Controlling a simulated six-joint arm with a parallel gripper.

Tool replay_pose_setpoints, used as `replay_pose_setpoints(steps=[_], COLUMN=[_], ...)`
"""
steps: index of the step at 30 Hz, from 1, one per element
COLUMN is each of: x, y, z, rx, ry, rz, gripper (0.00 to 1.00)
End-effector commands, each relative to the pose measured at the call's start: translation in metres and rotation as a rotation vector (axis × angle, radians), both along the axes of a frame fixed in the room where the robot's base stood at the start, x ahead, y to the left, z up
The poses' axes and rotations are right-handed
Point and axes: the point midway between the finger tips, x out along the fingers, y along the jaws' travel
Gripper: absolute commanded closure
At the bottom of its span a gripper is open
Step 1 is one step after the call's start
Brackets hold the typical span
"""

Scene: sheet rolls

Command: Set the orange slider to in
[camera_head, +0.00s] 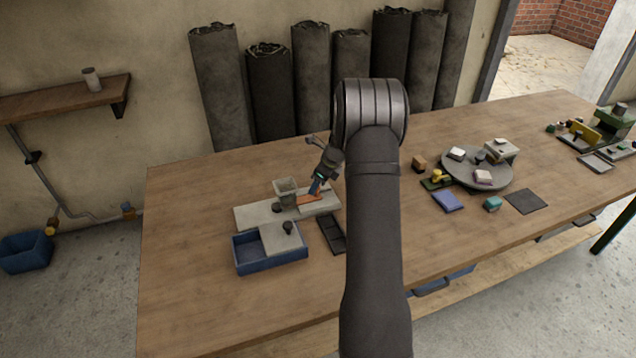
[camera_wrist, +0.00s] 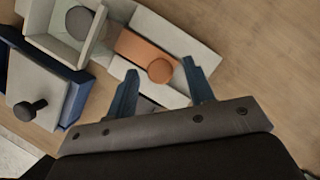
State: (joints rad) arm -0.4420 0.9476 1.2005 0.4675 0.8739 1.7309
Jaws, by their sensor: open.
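The orange slider (camera_wrist: 143,52) is a flat orange plate with a round orange knob (camera_wrist: 160,70), lying in a pale grey channel (camera_wrist: 190,42). In the head view the orange slider (camera_head: 308,199) shows just below my gripper, partly hidden by it. My gripper (camera_wrist: 158,80) is open, with its two blue fingers apart on either side of the knob in the wrist view. Nothing is held. I cannot tell whether the fingers touch the knob. In the head view my gripper (camera_head: 315,188) is over the right part of the pale base (camera_head: 247,217).
A translucent cup-like box (camera_head: 286,190) and a dark knob (camera_head: 276,208) sit left of the slider. A blue tray (camera_head: 270,262) with a knobbed lid (camera_head: 282,238) stands in front. A dark tray (camera_head: 332,234) lies to the right. A turntable (camera_head: 477,172) stands farther right.

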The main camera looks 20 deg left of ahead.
Motion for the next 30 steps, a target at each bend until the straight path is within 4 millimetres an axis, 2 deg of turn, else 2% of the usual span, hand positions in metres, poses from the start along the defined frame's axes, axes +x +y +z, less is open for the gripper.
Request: replay_pose_setpoints(steps=[5, 8, 13, 18, 25, 30], x=[0.0, 0.0, 0.0, -0.002, -0.024, -0.028], y=[0.0, 0.0, 0.0, 0.002, 0.024, 0.027], z=[0.0, 0.0, 0.0, 0.0, 0.001, 0.0], rx=[0.0, 0.0, 0.0, 0.0, 0.0, 0.0], ry=[0.0, 0.0, 0.0, 0.001, 0.001, 0.003], rz=[0.0, 0.0, 0.0, 0.001, 0.004, 0.001], gripper=[0.52, 0.68, 1.0, 1.0, 1.0, 1.0])
